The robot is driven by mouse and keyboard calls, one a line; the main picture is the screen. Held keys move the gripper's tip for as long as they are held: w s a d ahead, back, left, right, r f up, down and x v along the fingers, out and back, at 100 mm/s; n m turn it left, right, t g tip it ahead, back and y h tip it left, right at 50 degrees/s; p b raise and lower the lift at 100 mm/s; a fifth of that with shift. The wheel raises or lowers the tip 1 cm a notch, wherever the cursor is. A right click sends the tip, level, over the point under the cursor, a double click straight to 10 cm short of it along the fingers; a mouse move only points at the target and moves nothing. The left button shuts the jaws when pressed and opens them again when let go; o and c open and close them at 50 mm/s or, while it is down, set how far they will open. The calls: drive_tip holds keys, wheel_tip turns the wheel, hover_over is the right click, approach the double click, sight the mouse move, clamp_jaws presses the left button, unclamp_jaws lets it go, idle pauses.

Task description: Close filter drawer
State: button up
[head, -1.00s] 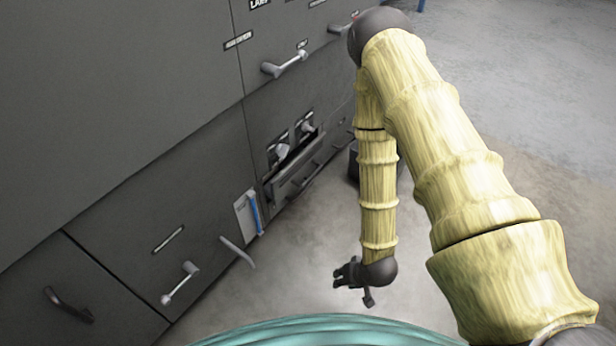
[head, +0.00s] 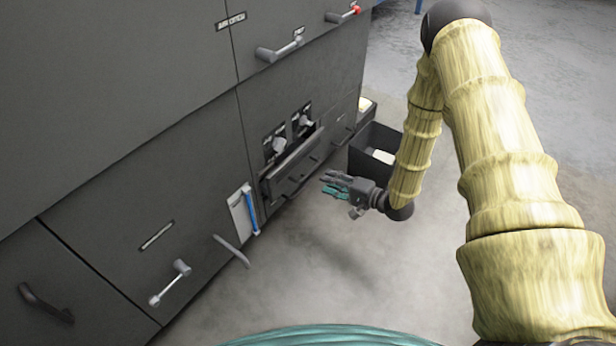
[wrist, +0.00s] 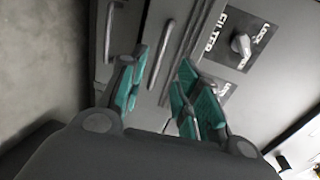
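The filter drawer (head: 292,160) sticks out of the dark cabinet's lower part in the head view, pulled partly open. Above it are two knobs on labelled plates. My gripper (head: 337,184) is to the right of the drawer front, apart from it, its fingers pointing left toward the cabinet. In the wrist view the teal-padded fingers (wrist: 158,92) are spread apart with nothing between them. Beyond them show upright-looking bar handles (wrist: 160,52) and a plate marked FILTER (wrist: 236,38) with a knob.
A black open bin (head: 362,160) with something pale inside stands on the floor behind my gripper. Lever handles (head: 278,50) stick out from the cabinet. A blue-handled item (head: 250,212) is on its lower front. The floor in front is clear.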

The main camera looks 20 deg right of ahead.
sight(307, 175)
drive_tip(key=shift+b+x, duration=2.05)
drive_tip(key=shift+x, duration=2.8)
drive_tip(key=shift+c, duration=0.5)
clamp_jaws()
drive_tip(key=shift+w, duration=0.1)
